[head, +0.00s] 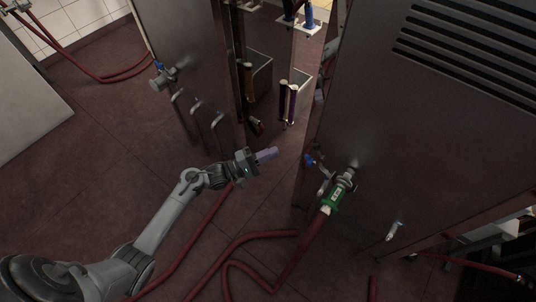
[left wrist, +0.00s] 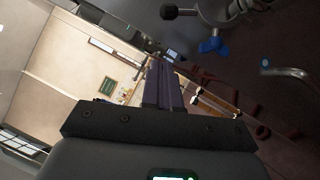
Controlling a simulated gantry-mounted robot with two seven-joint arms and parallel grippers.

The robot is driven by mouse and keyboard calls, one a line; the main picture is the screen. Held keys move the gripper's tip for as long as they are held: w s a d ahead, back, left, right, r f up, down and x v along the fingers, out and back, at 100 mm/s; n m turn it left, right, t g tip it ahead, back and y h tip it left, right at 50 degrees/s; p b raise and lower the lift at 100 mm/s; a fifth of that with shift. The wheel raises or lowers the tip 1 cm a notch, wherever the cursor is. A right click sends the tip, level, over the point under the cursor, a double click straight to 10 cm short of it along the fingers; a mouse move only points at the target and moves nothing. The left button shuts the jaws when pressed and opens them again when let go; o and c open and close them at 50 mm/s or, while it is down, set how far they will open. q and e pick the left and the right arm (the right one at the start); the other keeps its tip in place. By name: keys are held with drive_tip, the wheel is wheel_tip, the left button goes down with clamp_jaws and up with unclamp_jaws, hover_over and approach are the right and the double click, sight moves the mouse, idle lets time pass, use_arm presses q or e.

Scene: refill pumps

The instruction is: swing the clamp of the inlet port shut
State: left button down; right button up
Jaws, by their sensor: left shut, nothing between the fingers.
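The inlet port (head: 349,174) sticks out of the dark metal cabinet at the right in the head view. A red hose with a green-labelled coupling (head: 333,198) is joined to it. A clamp (head: 323,183) seems to hang at the left of the port; its exact position is hard to tell. My left gripper (head: 268,154) is shut and empty, left of the port and apart from it. In the left wrist view its closed purple fingers (left wrist: 162,85) point away, with metal pipe fittings and a blue handle (left wrist: 211,45) beyond at upper right. My right gripper is not in view.
A blue-handled valve (head: 310,160) sits by the port on the right cabinet (head: 430,130). Another cabinet (head: 190,60) with bent metal handles stands at the left. Red hoses (head: 240,245) lie on the tiled floor. There is open space between my left gripper and the port.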

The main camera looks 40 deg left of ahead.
sight(320, 158)
use_arm(q)
drive_tip(key=w+d+r+b, duration=0.2)
drive_tip(key=w+d+b, duration=0.1)
drive_tip(key=w+d, duration=0.3)
drive_tip(key=shift+w+d+r, duration=0.2)
drive_tip(key=shift+d+r, duration=0.15)
drive_tip(key=shift+d, duration=0.5)
